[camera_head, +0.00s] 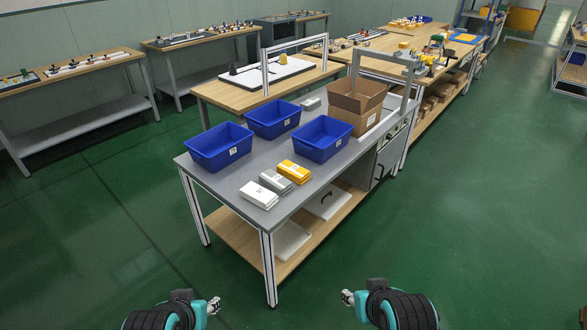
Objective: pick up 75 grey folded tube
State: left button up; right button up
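A grey folded tube (275,181) lies flat near the front edge of the grey-topped table (232,184). It is between a white folded tube (259,194) on its left and a yellow folded tube (294,171) on its right. My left gripper (216,305) and my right gripper (347,298) are at the bottom of the view, over the floor in front of the table and well away from the tubes. Both grippers are too small in the view to tell whether their fingers are open.
Three blue bins (219,148) stand behind the tubes. An open cardboard box (356,105) is at the table's back right, with a small pale item (310,103) nearby. A wooden lower shelf (243,237) holds flat white pieces. Green floor is clear in front and right.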

aim_at(281, 186)
jog(key=i+l+u, duration=0.1)
jog(key=u, duration=0.45)
jog(key=i+l+u, duration=0.4)
jog(key=l, duration=0.2)
jog(key=l+u, duration=0.2)
jog(key=l, duration=0.15)
jog(key=i+l+u, duration=0.2)
jog(key=l, duration=0.15)
jog(key=i+l, duration=0.15)
jog(key=l, duration=0.4)
jog(key=i+l, duration=0.1)
jog(key=l, duration=0.45)
jog(key=i+l+u, duration=0.1)
jog(key=l, duration=0.45)
jog(key=i+l, duration=0.15)
jog(key=l, duration=0.45)
